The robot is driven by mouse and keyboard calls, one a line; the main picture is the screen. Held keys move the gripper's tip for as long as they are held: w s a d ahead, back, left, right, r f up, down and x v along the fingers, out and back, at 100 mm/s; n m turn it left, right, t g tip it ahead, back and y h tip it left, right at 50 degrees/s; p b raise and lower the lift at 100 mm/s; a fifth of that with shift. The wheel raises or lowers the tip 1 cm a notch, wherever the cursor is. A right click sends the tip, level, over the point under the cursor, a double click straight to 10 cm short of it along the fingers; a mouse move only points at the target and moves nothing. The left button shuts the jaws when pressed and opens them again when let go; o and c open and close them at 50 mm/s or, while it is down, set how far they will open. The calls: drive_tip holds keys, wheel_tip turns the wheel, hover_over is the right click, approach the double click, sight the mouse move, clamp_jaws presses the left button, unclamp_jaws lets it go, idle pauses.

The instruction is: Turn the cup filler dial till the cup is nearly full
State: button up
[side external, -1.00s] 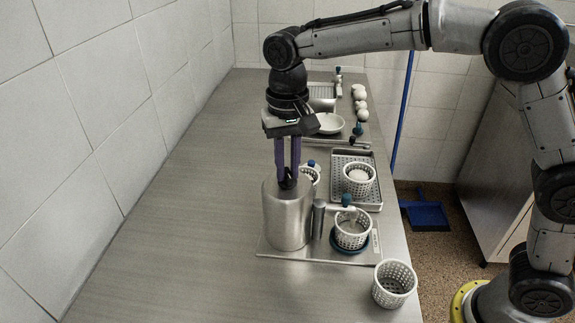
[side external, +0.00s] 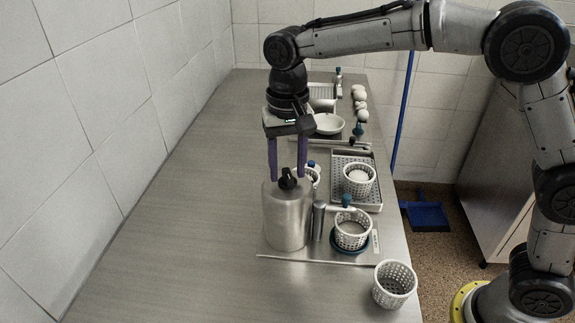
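The cup filler is a metal canister (side external: 287,215) on a flat base plate, with a small black dial (side external: 288,179) on top. Beside it, a spout with a blue knob (side external: 346,201) reaches over a white perforated cup (side external: 352,230), which sits on a dark blue round stand (side external: 350,248). The cup's fill level is too small to tell. My gripper (side external: 287,176) points down over the canister top. Its two purple fingers are spread apart, one on each side of the dial, with gaps between them and the dial.
A white basket (side external: 394,285) stands at the front right table edge. Another basket (side external: 359,180) with a white item sits on a metal tray (side external: 372,203) behind. A white bowl (side external: 329,124) and several white round items (side external: 360,103) lie farther back. The left table side is clear.

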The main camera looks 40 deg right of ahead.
sight(287, 173)
wheel_tip(287, 173, up, 14)
idle(0.6)
drive_tip(key=shift+f, duration=0.1)
